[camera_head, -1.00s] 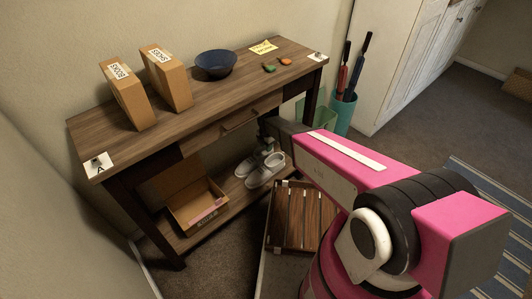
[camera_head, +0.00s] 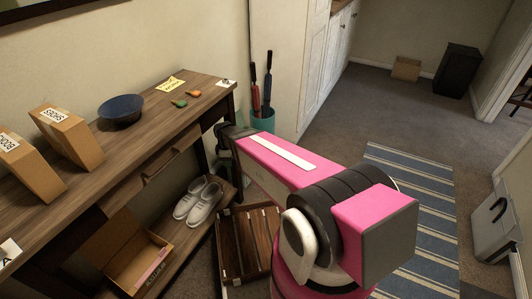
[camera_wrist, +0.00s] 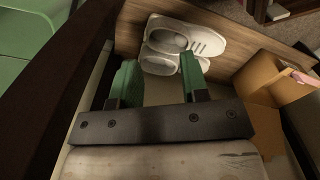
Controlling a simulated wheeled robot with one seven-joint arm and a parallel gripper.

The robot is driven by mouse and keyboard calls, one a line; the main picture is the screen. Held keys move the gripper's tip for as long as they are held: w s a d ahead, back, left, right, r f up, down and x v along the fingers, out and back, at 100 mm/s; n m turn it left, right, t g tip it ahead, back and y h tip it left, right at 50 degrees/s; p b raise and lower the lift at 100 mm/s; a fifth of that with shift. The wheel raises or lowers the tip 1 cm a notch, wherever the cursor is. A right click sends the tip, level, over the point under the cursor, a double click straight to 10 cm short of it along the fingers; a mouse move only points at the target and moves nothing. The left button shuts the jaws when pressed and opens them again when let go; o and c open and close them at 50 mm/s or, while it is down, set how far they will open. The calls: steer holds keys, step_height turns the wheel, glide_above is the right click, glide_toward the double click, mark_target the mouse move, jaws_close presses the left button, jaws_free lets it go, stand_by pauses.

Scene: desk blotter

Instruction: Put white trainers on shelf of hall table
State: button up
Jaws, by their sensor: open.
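The pair of white trainers (camera_head: 198,200) sits side by side on the lower shelf of the hall table (camera_head: 150,255), right of an open cardboard box. In the wrist view the trainers (camera_wrist: 180,45) rest on the wooden shelf just past my fingertips, partly covered by the fingers. My gripper (camera_wrist: 159,62) is open, with a green finger on each side and nothing held between them. In the head view my gripper is at the right end of the table, beside the trainers; its fingers are mostly hidden there.
The open cardboard box (camera_head: 135,262) stands left of the trainers. A slatted wooden crate (camera_head: 245,245) stands on the floor in front of the table's right end. A teal umbrella holder (camera_head: 262,122) stands beyond the table.

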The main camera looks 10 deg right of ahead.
steer(key=s+d+r+m, duration=0.5)
steer(key=d+m, duration=0.2)
steer(key=d, duration=0.1)
steer(key=s+d+r+m, duration=0.6)
steer(key=d+m, duration=0.2)
steer(key=shift+d+r+m, duration=0.15)
steer(key=shift+r+m, duration=0.1)
steer(key=shift+m, duration=0.05)
steer(key=shift+w, duration=0.1)
